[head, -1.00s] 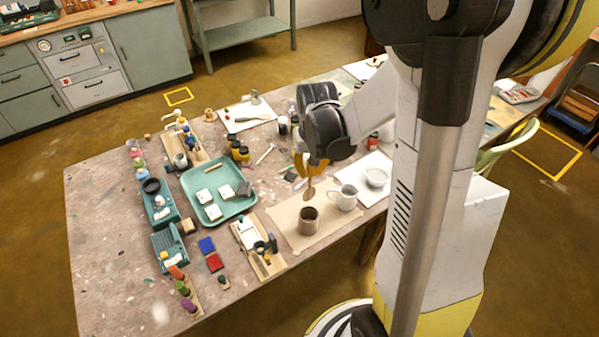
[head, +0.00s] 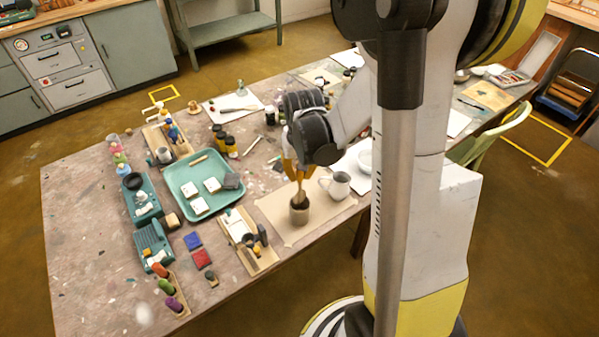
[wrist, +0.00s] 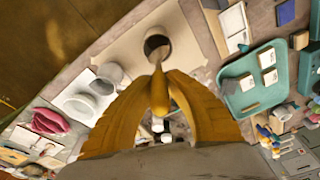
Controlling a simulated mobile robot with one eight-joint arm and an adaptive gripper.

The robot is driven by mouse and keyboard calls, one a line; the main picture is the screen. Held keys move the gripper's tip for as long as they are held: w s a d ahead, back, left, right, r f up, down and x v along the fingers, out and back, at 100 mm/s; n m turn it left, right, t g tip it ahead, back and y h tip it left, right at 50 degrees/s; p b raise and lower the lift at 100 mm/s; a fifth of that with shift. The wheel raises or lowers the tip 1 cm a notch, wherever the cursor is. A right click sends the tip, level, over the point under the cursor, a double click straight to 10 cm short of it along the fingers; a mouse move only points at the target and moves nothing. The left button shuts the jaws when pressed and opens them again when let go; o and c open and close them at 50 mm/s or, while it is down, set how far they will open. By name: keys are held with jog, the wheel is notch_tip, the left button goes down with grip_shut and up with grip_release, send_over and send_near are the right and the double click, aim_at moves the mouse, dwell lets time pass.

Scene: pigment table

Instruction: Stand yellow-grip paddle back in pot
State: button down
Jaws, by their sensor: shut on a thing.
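The brown pot (head: 299,214) stands upright on a tan paper sheet near the table's front edge. My gripper (head: 299,175) is above it, pointing down, shut on the paddle (head: 300,194). The paddle hangs roughly upright and its lower end meets the pot's mouth in the head view; I cannot tell how deep it reaches. In the wrist view the paddle's yellow grip (wrist: 159,93) is between my yellow fingers (wrist: 161,78), and the pot (wrist: 157,44) lies just beyond its far end.
A grey jug (head: 337,185) stands close to the pot's right, with a white bowl (head: 365,160) behind it. A wooden board with tools (head: 246,240) lies to the left. A teal tray (head: 187,176) is farther left. Bare paper (head: 292,235) surrounds the pot.

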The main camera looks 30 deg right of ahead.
aim_at(300, 184)
jog(key=shift+f+b, duration=1.9)
jog(key=shift+f, duration=0.45)
jog(key=c, duration=1.4)
grip_release()
jog(key=shift+o, duration=0.2)
notch_tip(300, 184, up, 12)
jog(key=s, duration=0.1)
jog(key=shift+s+a, duration=0.35)
jog(key=s+a+r+n+t+b, duration=0.1)
jog(key=s+a+r+n+t, duration=0.3)
jog(key=s+a, duration=0.5)
jog(key=a+t, duration=0.1)
jog(key=a, duration=0.3)
jog(key=shift+s+r+y, duration=0.25)
jog(key=shift+s+y, duration=0.05)
